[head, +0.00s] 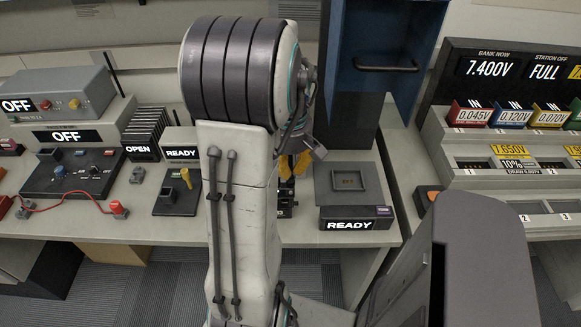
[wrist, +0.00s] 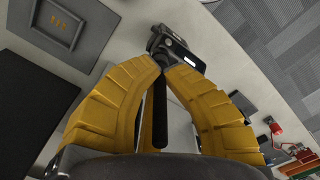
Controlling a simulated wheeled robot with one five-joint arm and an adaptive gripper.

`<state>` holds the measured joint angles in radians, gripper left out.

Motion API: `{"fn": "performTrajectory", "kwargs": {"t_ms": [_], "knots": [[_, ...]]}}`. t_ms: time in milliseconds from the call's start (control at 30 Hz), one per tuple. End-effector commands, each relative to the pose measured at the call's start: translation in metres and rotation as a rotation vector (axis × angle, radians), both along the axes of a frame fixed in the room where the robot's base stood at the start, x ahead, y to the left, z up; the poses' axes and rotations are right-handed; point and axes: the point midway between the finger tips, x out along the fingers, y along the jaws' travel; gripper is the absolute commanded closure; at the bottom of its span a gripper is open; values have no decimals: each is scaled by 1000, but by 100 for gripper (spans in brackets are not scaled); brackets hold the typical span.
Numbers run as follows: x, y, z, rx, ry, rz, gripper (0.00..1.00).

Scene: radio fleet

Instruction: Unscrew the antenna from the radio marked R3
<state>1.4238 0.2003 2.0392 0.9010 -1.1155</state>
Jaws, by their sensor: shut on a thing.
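A small dark radio (wrist: 172,42) with a lit white display stands at the top middle of the wrist view. In the head view the radio (head: 286,197) is partly hidden behind my arm, and I cannot read an R3 mark. A black rod-like antenna (wrist: 160,112) runs from the radio toward the wrist camera, between my yellow fingers. My gripper (wrist: 165,67) is shut on the antenna near its lower end, close to the radio. In the head view my gripper (head: 293,166) shows only in part, above the radio.
A grey pad with a square recess (head: 346,180) and a READY sign (head: 354,224) lie right of the radio. A dark blue cabinet (head: 385,62) rises behind. A charging bank (head: 500,150) stands at far right.

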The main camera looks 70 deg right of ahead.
Motion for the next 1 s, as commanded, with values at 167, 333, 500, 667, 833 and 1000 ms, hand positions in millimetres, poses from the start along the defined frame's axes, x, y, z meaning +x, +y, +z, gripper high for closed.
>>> {"fn": "performTrajectory", "kwargs": {"t_ms": [167,333,500,667,833,1000], "knots": [[0,1,-1,2,1,155,100],[0,1,-1,3,0,221,100],[0,1,-1,3,0,225,100],[0,1,-1,3,0,232,100],[0,1,-1,4,0,357,100],[0,1,-1,3,1,418,82]]}}
